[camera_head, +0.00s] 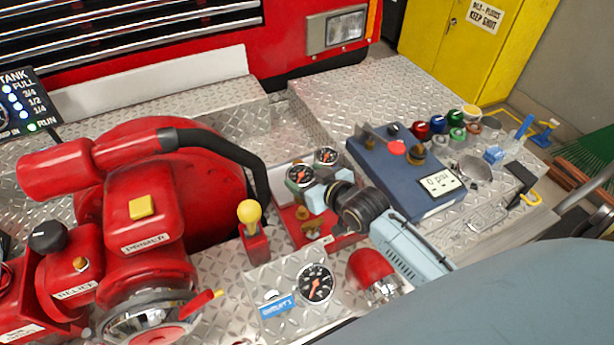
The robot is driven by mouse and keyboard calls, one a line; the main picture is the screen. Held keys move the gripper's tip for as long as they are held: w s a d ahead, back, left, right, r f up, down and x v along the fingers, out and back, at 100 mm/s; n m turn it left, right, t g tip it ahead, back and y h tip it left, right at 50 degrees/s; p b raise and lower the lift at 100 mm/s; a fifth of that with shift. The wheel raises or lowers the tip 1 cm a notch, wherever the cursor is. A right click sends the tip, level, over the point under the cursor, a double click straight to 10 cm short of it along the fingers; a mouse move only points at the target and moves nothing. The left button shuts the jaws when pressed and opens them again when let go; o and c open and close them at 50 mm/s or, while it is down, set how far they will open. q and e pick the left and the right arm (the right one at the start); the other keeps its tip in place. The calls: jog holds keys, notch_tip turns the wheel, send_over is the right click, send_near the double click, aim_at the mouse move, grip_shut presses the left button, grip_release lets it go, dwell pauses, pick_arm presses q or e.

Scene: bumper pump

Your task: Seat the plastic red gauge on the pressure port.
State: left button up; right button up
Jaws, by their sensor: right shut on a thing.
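My right gripper (318,190) reaches in from the lower right, its pale fingers shut on a gauge. The held thing appears to be the round black-faced gauge (299,175) at the fingertips; its body is mostly hidden, so I cannot tell its colour. A second small gauge (326,156) shows just behind the fingers. Both are over a red tray-like base (284,222) on the metal deck. A small brass fitting (303,212) shows below the fingers; I cannot tell whether it is the pressure port. I cannot tell whether the held gauge touches anything below. My left gripper is not in view.
A red pump (140,225) fills the left, with a yellow-knobbed lever (249,213) beside the base. A larger gauge (315,283) and a red dome (370,270) are in front. A blue box reading 0 psi (400,175) stands right, near several coloured caps (456,118).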

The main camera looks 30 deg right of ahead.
jog(key=shift+f+b, duration=1.55)
jog(key=shift+b, duration=0.15)
notch_tip(320, 180, down, 3)
jog(key=shift+f+b, duration=0.1)
jog(key=shift+b, duration=0.55)
jog(key=shift+f, duration=0.25)
jog(key=o, duration=1.3)
jog(key=shift+o, duration=0.4)
jog(key=shift+f, duration=0.15)
jog(key=shift+s, duration=0.15)
